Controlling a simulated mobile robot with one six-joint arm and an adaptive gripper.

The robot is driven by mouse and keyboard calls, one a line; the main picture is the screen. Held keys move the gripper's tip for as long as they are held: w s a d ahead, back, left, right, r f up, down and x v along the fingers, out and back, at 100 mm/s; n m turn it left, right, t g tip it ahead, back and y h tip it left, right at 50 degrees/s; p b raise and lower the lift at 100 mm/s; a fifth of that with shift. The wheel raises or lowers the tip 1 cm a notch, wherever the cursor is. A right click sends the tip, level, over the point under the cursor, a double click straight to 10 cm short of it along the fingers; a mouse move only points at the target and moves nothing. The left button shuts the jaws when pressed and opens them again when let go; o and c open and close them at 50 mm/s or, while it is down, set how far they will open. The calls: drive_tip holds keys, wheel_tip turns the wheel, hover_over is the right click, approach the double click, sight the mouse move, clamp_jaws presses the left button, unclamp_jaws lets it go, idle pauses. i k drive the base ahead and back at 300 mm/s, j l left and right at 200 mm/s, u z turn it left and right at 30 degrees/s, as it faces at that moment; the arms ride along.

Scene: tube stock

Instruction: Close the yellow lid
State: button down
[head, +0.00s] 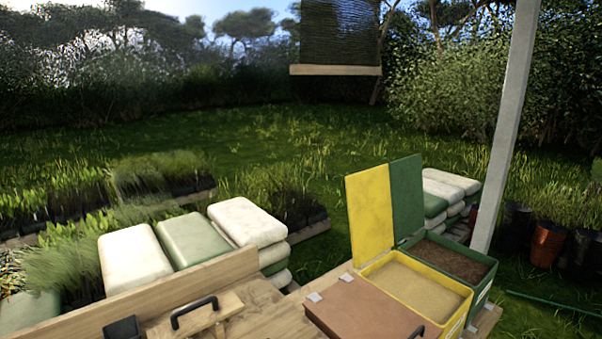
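The yellow lid (368,215) stands open and roughly upright at the back edge of the yellow bin (461,305). The bin is open at the top and shows pale, sand-like fill. My gripper is not in view.
A green lid (408,197) stands open right beside the yellow one, behind a green bin (488,283) of dark soil. A terracotta lid (365,305) lies shut to the left. A black handle (194,311) sits on a wooden piece on the bench. Stacked sacks (247,222) stand behind; a grey post (508,130) rises at the right.

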sight(367, 191)
drive_tip(key=i+l+u, duration=0.4)
drive_tip(key=l+u, duration=0.2)
drive_tip(key=i+l+u, duration=0.1)
drive_tip(key=l+u, duration=0.25)
drive_tip(key=l, duration=0.15)
